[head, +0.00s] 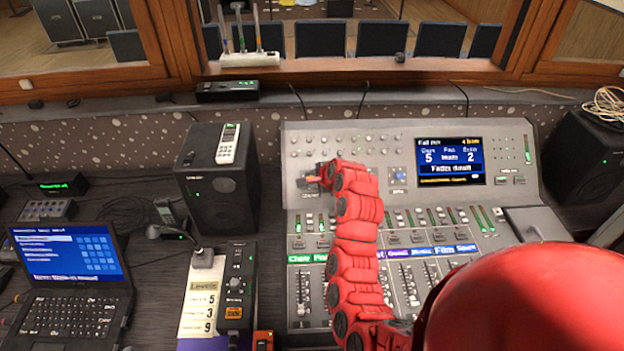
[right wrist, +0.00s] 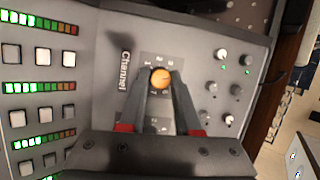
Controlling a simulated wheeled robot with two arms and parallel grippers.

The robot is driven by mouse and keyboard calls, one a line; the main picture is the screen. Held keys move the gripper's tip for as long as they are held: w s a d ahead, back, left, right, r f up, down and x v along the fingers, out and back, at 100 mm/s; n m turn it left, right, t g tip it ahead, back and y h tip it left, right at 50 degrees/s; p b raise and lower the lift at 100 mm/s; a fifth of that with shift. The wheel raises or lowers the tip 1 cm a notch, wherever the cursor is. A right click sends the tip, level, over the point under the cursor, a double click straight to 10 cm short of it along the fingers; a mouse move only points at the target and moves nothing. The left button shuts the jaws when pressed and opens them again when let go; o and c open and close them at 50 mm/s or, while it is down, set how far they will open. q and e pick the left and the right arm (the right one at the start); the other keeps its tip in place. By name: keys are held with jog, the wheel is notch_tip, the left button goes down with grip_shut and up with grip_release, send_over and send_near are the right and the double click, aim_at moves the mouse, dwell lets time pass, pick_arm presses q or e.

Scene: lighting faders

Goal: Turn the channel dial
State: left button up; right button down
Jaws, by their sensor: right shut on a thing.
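The channel dial (right wrist: 161,78) is a small round orange knob on the mixing console's grey upper panel, beside the printed word "Channel" and a few numerals. My right gripper (right wrist: 160,86) is shut on the dial, one dark finger on each side of it. In the head view my red right arm reaches up over the console (head: 455,220), and the right gripper (head: 308,182) is at the upper panel's left part. There the gripper mostly hides the dial. I cannot read which number the dial points at. My left gripper is not in view.
A lit screen (head: 450,160) reading 5 and 2 sits on the panel, right of my arm. Fader rows lie below. A black speaker (head: 216,185), a gooseneck microphone (head: 203,257) and a laptop (head: 70,270) stand to the left. Small knobs (right wrist: 222,55) sit near the dial.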

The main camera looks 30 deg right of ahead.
jog(key=c, duration=0.6)
grip_release()
jog(key=shift+s+r, duration=0.35)
jog(key=shift+s, duration=0.05)
jog(key=p+v, duration=0.8)
jog(key=v, duration=0.8)
jog(key=shift+s, duration=0.15)
